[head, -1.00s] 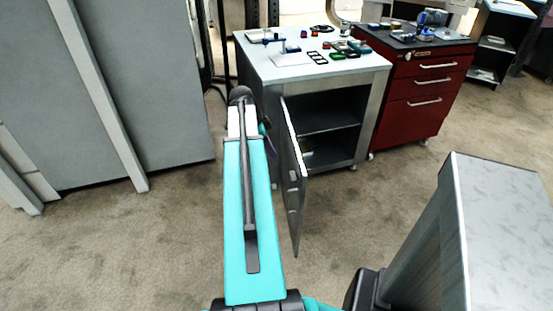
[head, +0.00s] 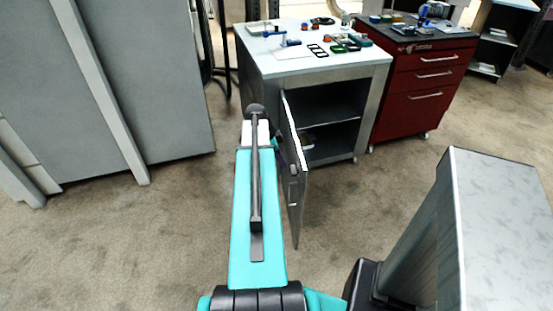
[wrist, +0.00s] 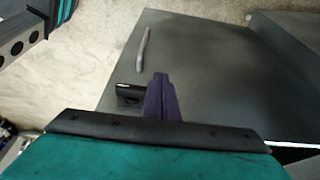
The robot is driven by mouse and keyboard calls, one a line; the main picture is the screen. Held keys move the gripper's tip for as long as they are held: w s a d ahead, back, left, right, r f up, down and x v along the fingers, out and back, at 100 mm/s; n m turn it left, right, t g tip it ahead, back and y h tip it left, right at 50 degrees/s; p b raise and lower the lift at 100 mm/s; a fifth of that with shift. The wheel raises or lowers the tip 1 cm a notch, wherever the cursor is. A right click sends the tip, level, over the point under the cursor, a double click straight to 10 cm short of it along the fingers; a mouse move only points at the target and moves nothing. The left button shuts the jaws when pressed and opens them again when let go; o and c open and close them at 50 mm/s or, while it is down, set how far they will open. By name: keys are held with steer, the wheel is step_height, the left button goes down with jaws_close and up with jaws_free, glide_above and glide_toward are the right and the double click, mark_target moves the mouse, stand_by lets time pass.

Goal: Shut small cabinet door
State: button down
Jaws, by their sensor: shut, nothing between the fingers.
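The small grey cabinet (head: 375,100) stands under a light worktop, with its front open and dark shelves showing. Its door (head: 296,185) is swung wide open from the left side of the opening, with its edge towards me. My arm reaches forward just left of the door and hides most of my gripper in the head view. In the wrist view the purple fingers of my gripper (wrist: 160,97) are shut and empty, over the dark door panel (wrist: 225,75). A grey bar handle (wrist: 143,49) and a black fitting (wrist: 128,94) show beside them. I cannot tell whether the fingers touch the panel.
Small tools and parts lie on the worktop (head: 285,66). A red drawer cabinet (head: 420,85) stands to the right. Tall grey panels (head: 150,80) stand at the left.

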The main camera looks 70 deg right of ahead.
steer(key=shift+s+d+r+p, duration=0.1)
steer(key=shift+s+d, duration=0.2)
steer(key=shift+s, duration=0.25)
steer(key=shift+s+d+f+p, duration=0.1)
steer(key=shift+s+d+p, duration=0.05)
steer(key=shift+s+d, duration=0.3)
steer(key=shift+s+d+r+p, duration=0.1)
steer(key=shift+s+d, duration=0.1)
steer(key=shift+s, duration=0.4)
